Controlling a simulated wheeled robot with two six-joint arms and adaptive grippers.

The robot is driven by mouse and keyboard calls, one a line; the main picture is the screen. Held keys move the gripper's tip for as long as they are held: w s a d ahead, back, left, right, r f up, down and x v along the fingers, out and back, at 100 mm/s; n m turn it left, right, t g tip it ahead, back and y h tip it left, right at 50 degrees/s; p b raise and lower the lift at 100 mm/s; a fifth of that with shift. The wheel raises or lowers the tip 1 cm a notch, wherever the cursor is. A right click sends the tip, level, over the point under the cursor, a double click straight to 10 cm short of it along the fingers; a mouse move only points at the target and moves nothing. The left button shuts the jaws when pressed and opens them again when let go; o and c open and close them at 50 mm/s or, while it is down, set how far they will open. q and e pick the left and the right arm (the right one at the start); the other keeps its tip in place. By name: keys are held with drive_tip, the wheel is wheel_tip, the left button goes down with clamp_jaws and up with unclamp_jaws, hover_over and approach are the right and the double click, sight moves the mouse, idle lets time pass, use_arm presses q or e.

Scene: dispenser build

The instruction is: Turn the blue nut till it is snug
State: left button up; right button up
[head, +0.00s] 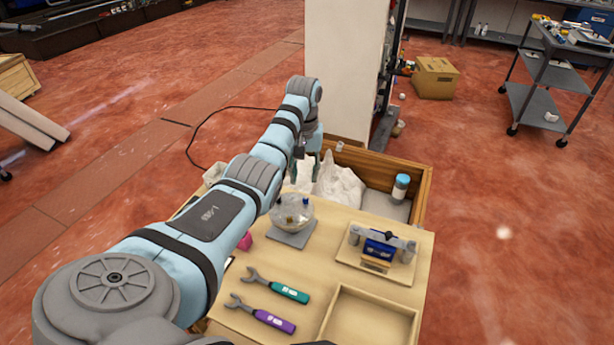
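A clear round dispenser bowl (291,212) sits on a grey square plate (292,238) on the wooden table. A small blue part (305,201) shows at its right side; I cannot tell whether it is the blue nut. Two open-ended wrenches lie at the front, one with a teal handle (290,291) and one with a purple handle (274,321). My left gripper (308,170) hangs beyond the bowl, over the near side of the crate. It is small and partly hidden by my arm, so its opening is unclear. My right gripper is out of view.
A blue device with grey clamps (380,246) stands on a wooden board at the right. An empty wooden tray (333,318) is at front right. The wooden crate (424,195) behind holds white crumpled material (340,187) and a blue-capped bottle (401,187).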

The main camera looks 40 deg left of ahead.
sight(306, 200)
use_arm(q)
drive_tip(key=f, duration=0.3)
drive_tip(key=f+b, duration=0.1)
drive_tip(key=f, duration=0.5)
drive_tip(key=shift+w+b, duration=0.3)
drive_tip(key=shift+b, duration=0.1)
drive_tip(key=shift+f, duration=0.25)
drive_tip(key=shift+s, duration=0.15)
drive_tip(key=shift+r, duration=0.1)
clamp_jaws()
